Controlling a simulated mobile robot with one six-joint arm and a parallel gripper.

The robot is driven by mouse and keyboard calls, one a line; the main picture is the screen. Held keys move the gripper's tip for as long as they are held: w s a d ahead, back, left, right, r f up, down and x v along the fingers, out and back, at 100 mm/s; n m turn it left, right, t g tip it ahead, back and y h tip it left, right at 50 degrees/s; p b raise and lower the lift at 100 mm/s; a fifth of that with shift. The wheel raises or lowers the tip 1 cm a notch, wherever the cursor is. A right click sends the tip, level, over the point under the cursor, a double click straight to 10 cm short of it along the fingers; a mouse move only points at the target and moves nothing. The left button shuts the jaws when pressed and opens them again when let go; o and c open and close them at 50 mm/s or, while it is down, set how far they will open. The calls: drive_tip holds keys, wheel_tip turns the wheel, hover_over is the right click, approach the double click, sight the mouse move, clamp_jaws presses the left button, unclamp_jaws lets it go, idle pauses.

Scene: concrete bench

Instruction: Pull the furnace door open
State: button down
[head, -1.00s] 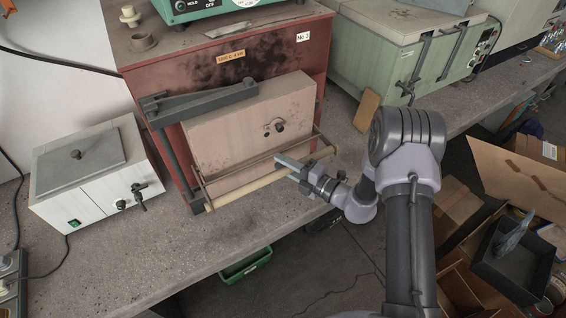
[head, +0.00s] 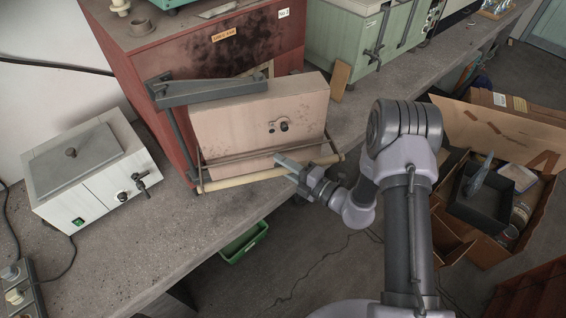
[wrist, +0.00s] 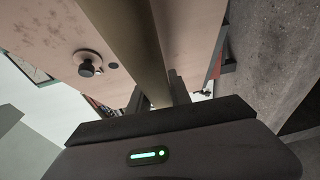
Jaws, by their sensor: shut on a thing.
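The furnace (head: 225,55) is a dark red box on the bench. Its cream door (head: 262,112) stands out in front of the red body, upright, with its right edge past the body's right side. A pale round handle bar (head: 240,180) runs along the door's lower front. My gripper (head: 283,163) is shut on this bar, towards its right end. In the wrist view, the bar (wrist: 138,45) passes between the two fingers (wrist: 158,97), and the door face (wrist: 50,40) with its round knob lies behind it.
A white box unit (head: 90,175) stands on the bench at left. A green oven (head: 350,45) stands behind at right. Cardboard boxes (head: 510,120) and a green bin (head: 243,243) are on the floor. Open floor lies in front of the bench.

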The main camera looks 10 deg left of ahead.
drive_tip(key=shift+w+d, duration=0.1)
drive_tip(key=shift+w, duration=0.2)
drive_tip(key=c, duration=1.2)
unclamp_jaws()
drive_tip(key=p+v, duration=0.1)
drive_tip(key=v, duration=1.6)
drive_tip(key=shift+s+d+p, duration=0.15)
drive_tip(key=shift+s+p, duration=0.1)
drive_tip(key=shift+p, duration=0.05)
